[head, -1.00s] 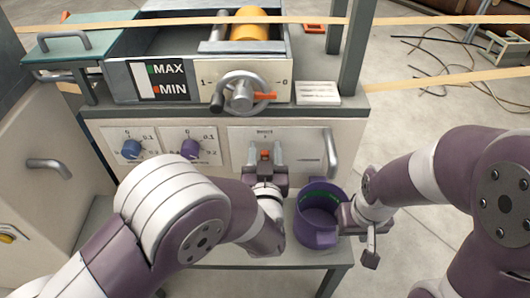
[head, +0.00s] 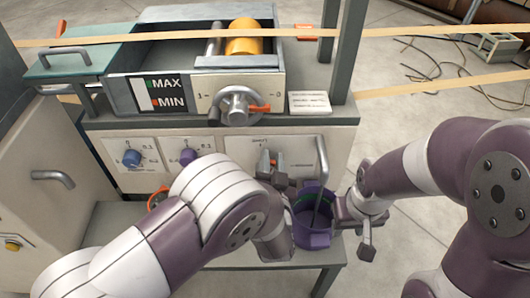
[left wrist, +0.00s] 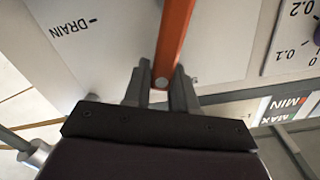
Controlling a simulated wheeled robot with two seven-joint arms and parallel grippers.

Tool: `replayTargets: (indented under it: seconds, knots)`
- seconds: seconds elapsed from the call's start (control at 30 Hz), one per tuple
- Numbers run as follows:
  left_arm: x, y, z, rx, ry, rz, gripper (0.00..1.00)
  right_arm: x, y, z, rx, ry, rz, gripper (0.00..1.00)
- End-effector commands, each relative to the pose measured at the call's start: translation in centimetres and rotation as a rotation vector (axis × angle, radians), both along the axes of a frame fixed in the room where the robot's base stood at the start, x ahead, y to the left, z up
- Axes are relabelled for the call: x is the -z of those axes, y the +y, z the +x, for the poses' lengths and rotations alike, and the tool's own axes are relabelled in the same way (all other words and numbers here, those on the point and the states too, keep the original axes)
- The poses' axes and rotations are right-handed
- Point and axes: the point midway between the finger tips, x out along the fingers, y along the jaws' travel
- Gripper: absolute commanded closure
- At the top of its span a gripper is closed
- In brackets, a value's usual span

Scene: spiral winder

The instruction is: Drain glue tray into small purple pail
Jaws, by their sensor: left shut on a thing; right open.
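The glue tray (head: 170,60) is the open trough on top of the machine, with a MAX/MIN level window (head: 155,94). My left gripper (head: 272,168) is at the front panel, shut on an orange lever, which shows well in the left wrist view (left wrist: 175,40) beside the word DRAIN. The small purple pail (head: 312,238) stands upright on the low shelf below the panel, right of my left gripper. A thin grey strand (head: 318,190), perhaps glue, runs down from the panel into the pail. My right gripper (head: 350,215) is open close to the pail's right side; contact is unclear.
An orange-red ring (head: 157,199) shows on the shelf (head: 220,262) behind my left arm. Frame posts rise at the right.

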Motion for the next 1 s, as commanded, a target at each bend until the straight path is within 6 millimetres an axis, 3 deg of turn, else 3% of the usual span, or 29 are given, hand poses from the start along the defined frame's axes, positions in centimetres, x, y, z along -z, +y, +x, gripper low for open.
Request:
replayTargets:
  seconds: [0.03,0.4,1.0]
  knots:
    - [-0.3,-0.3,-0.1,0.002,0.004,0.043,1.0,-1.0,0.0,0.0,0.0,0.0,0.0,0.57]
    - [1.3,-2.3,-0.1,0.001,0.002,0.395,1.0,-3.8,0.0,0.0,0.0,0.0,0.0,0.57]
    - [4.2,-3.9,-0.1,0.001,0.002,0.846,1.0,-6.0,0.0,0.0,0.0,0.0,0.0,0.57]
